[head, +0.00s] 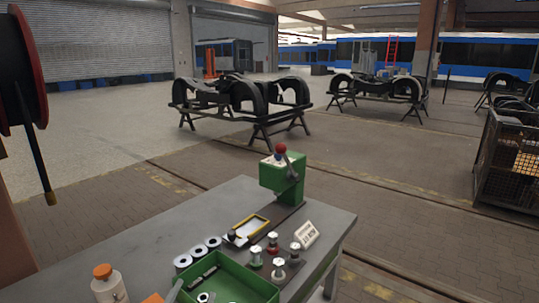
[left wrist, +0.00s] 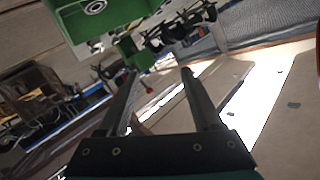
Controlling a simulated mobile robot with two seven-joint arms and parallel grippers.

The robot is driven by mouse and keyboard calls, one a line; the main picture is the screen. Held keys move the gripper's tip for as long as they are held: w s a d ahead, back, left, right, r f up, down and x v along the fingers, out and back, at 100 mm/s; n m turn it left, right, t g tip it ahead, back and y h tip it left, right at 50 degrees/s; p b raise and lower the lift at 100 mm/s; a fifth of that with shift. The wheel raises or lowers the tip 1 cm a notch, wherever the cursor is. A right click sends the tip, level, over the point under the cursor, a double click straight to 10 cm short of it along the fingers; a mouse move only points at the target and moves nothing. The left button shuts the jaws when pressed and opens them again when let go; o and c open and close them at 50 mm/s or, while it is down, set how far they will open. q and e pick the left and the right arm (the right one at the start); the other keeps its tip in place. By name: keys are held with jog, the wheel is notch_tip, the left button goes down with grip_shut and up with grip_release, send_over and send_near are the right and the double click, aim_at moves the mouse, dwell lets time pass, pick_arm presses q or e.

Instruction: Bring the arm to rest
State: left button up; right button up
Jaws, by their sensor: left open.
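My left gripper (left wrist: 160,74) shows in the left wrist view with its two dark fingers apart and nothing between them. In that tilted view, a green tray (left wrist: 118,14) with a ring in it lies beyond the fingertips, at the top. In the head view I cannot make out the left gripper's fingers clearly. The right gripper is in neither view.
The grey workbench (head: 120,235) carries a green press (head: 284,180) with a red knob, a green tray (head: 232,275), several rings, metal knobs and an orange-capped bottle (head: 108,284). Bogies (head: 240,100) on stands and a mesh crate (head: 507,165) stand beyond, with open floor between.

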pick_arm(q)
jog(key=s+a+f+n+g, duration=0.1)
jog(key=s+f+g, duration=0.6)
jog(key=s, duration=0.4)
jog(key=s+a+f+n+g, duration=0.15)
jog(key=s+f+g, duration=0.35)
jog(key=s+f, duration=0.5)
notch_tip(320, 180, down, 23)
jog(key=s+g+b, duration=0.1)
jog(key=s+b, duration=0.1)
jog(key=b, duration=0.2)
jog(key=s+a+f+b, duration=0.1)
jog(key=s+f+b, duration=0.1)
jog(key=s+f, duration=0.6)
jog(key=s+a+f+g+b, duration=0.1)
jog(key=s+f+b, duration=0.1)
jog(key=s+f, duration=0.5)
notch_tip(320, 180, down, 4)
jog(key=shift+s+a+f, duration=0.1)
jog(key=shift+s+a, duration=0.15)
jog(key=shift+s, duration=0.15)
